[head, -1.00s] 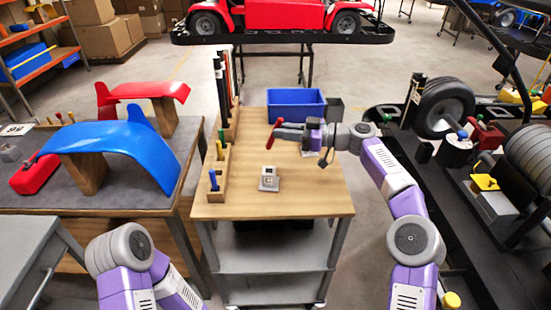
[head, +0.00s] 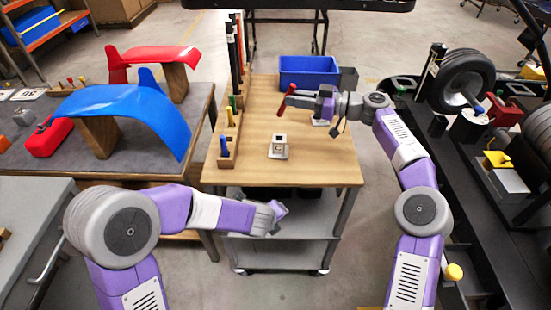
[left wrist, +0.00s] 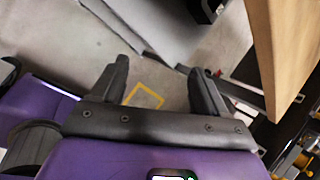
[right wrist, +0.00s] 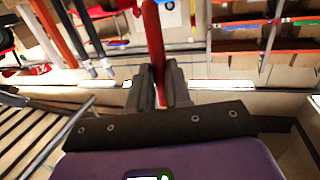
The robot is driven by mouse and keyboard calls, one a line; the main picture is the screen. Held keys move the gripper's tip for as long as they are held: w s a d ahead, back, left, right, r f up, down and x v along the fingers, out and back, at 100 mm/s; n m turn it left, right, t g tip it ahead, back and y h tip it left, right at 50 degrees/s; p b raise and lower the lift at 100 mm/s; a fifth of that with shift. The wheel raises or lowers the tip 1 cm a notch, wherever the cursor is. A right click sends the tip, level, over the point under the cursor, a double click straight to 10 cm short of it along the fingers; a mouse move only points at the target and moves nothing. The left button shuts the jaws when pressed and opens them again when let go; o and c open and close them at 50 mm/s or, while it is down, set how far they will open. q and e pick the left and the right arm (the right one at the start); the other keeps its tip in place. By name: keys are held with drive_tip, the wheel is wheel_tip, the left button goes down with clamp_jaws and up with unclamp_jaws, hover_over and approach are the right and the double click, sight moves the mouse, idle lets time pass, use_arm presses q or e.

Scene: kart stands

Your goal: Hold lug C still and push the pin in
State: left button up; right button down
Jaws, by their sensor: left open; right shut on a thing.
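Lug C (head: 278,152), a small pale grey block with a C on its front, stands upright on the wooden top of the cart (head: 320,172). My right gripper (head: 292,97) is shut on the red pin (head: 283,108), above the table behind lug C and apart from it. The red pin also shows between the fingers in the right wrist view (right wrist: 153,38). My left gripper (head: 277,210) is in front of the cart, nearer than the table edge. In the left wrist view it is open and empty (left wrist: 160,85), over floor and cart parts.
A blue bin (head: 308,72) stands at the table's back. A wooden rack with coloured pins (head: 226,148) lines the left edge. A small pale piece (head: 320,122) lies under my right gripper. Table around lug C is clear. A side table with a blue fender (head: 130,105) stands left.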

use_arm(q)
drive_tip(key=w+d+r+m+t, duration=0.2)
drive_tip(key=w+r+m+t, duration=0.2)
drive_tip(key=r, duration=0.4)
drive_tip(key=m+t+y, duration=0.1)
drive_tip(key=m+t, duration=0.2)
drive_tip(key=m, duration=0.1)
approach(278, 146)
drive_tip(key=shift+d+f, duration=0.1)
drive_tip(key=shift+f, duration=0.25)
drive_tip(key=shift+w+t, duration=0.25)
drive_tip(key=shift+t, duration=0.05)
drive_tip(key=x, duration=1.1)
drive_tip(key=shift+w+f, duration=0.2)
drive_tip(key=shift+w, duration=0.05)
drive_tip(key=c, duration=1.3)
drive_tip(key=shift+o, duration=0.2)
use_arm(e)
drive_tip(key=shift+w+a+f+m+h, duration=0.15)
drive_tip(key=shift+a+f+h, duration=0.25)
drive_tip(key=shift+f+h, duration=0.35)
drive_tip(key=shift+a+f+m+h, duration=0.1)
drive_tip(key=shift+a+f+h, duration=0.3)
drive_tip(key=shift+f+h, duration=0.3)
drive_tip(key=shift+w+a+f+m+h, duration=0.15)
drive_tip(key=shift+a+f+h, duration=0.25)
drive_tip(key=shift+f+h, duration=0.35)
drive_tip(key=shift+s, duration=0.1)
